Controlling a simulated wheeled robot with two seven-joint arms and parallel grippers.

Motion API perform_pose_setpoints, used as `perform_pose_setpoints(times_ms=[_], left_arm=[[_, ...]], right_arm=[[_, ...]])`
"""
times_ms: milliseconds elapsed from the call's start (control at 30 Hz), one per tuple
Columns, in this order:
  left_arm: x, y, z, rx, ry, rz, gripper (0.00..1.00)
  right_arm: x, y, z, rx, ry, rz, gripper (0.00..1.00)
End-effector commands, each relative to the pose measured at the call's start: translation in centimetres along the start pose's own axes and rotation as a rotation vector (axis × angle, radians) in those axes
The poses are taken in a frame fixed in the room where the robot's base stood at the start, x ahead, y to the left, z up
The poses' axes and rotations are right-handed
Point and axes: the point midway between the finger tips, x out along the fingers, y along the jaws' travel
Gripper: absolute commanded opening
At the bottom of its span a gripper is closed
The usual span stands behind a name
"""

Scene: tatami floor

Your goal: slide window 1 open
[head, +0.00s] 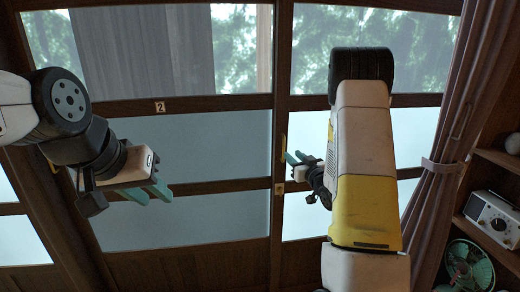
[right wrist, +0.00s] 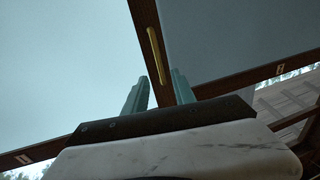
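The sliding windows have dark wooden frames and pale frosted lower panes. A plate marked 2 (head: 160,106) is on the left window's rail. The right-hand window (head: 303,216), presumably window 1, is partly hidden behind my right arm, and I cannot read its number. A brass pull (head: 283,143) is set in the upright stile where the windows meet; it also shows in the right wrist view (right wrist: 155,57). My right gripper (head: 293,158) is open near that stile, just below the pull. In the right wrist view its fingers (right wrist: 160,90) are apart with nothing held. My left gripper (head: 152,193) is open and empty before the left window.
A tied curtain (head: 437,180) hangs to the right of the windows. Beyond it, shelves hold a white radio (head: 492,214) and a green fan (head: 467,266). A small plate (right wrist: 25,159) is on a rail at the lower left of the right wrist view.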

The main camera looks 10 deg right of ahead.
Motion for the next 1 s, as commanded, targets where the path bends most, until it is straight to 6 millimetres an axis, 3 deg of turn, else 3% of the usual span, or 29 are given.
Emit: perform_pose_setpoints(times_ms=[433, 833, 1000], left_arm=[[0.0, 0.0, 0.0, 0.000, 0.000, 0.000, 0.34], [0.0, 0.0, 0.0, 0.000, 0.000, 0.000, 0.34], [0.0, 0.0, 0.0, 0.000, 0.000, 0.000, 0.34]], right_arm=[[6.4, -0.1, 0.0, -0.002, 0.001, -0.002, 0.32], [7.4, -0.1, -0.1, -0.001, 0.001, 0.000, 0.32], [7.4, -0.1, -0.1, 0.000, 0.001, 0.000, 0.00]])
